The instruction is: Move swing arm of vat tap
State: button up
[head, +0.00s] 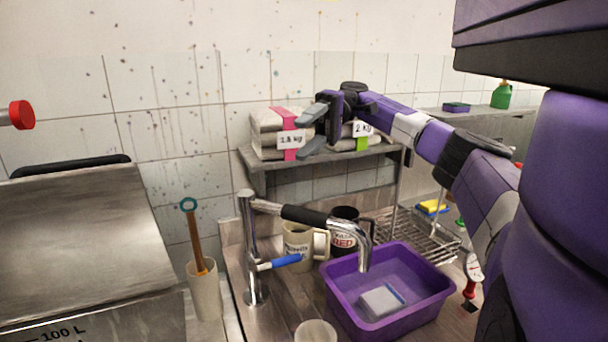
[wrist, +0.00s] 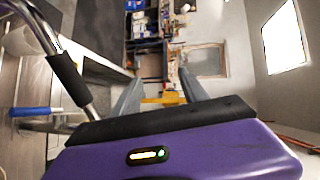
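The vat tap has an upright chrome post (head: 250,250) beside the sink. Its swing arm (head: 310,216) carries a black sleeve and reaches right, with the spout bent down over the purple basin (head: 340,297). A blue lever (head: 280,262) sticks out of the post. My gripper (head: 312,130) is above the swing arm, in front of the shelf, open and apart from the tap. In the wrist view, the black sleeve (wrist: 68,80) and blue lever (wrist: 35,112) are at the left, outside my open, empty fingers (wrist: 160,92).
A shelf (head: 320,155) with labelled bags stands behind my gripper. A beige mug (head: 298,248) and a dark mug stand behind the swing arm. A white cup (head: 316,332) is in front. A container with a brush (head: 204,292) and a large metal vat (head: 85,240) are left.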

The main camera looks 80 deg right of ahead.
jog(key=shift+w+r+p, duration=0.2)
jog(key=shift+r+p, duration=1.2)
jog(key=shift+r, duration=0.1)
